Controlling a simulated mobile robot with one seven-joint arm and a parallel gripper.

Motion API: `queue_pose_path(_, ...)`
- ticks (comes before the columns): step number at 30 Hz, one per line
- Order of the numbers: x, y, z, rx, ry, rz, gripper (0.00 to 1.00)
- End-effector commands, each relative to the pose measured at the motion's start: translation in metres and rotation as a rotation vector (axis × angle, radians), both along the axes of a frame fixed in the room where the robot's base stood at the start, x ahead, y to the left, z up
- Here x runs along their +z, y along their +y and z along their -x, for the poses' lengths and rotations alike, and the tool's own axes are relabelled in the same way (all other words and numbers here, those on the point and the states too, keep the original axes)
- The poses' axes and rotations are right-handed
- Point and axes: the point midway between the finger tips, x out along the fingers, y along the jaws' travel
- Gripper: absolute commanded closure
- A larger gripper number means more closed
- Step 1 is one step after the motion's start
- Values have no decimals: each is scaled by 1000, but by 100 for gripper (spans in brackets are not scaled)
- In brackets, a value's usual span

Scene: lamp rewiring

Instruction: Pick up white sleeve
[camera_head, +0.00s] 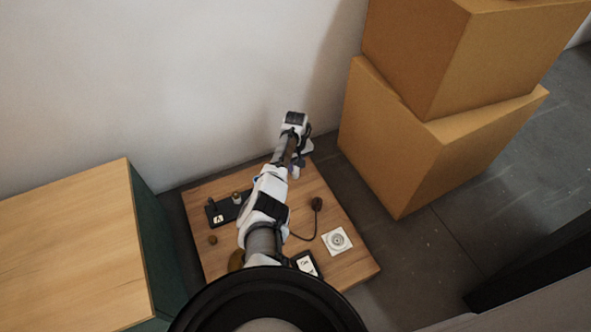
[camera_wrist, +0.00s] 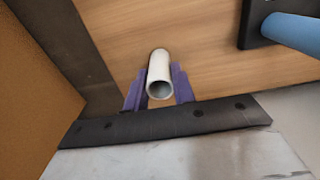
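The white sleeve (camera_wrist: 158,66) is a short hollow tube, seen in the wrist view above the wooden board with its open end toward the camera. My gripper (camera_wrist: 160,82) has purple fingers on both sides of it, close against its walls with no clear gap. The fingers look shut on the sleeve. Whether its far end touches the board cannot be told. In the head view my gripper (camera_head: 294,170) is at the far edge of the board, and the sleeve is not discernible there, behind my arm.
The wooden board (camera_head: 345,255) holds a black tray (camera_head: 228,209) at left, a dark corded part (camera_head: 317,204) and a white round-faced socket (camera_head: 337,241) at right. Stacked cardboard boxes (camera_head: 385,140) stand right of the board. A blue cylinder (camera_wrist: 294,31) is near my gripper.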

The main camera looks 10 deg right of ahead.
Motion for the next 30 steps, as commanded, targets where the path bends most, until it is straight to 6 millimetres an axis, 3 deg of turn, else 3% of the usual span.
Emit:
queue_pose_path(1,0,0,0,0,0,0,82)
queue_pose_path(5,0,0,0,0,0,0,97)
queue_pose_path(17,11,0,0,0,0,1,97)
queue_pose_path(23,45,-1,0,-1,-1,2,97)
queue_pose_path(30,109,0,0,0,-3,3,97)
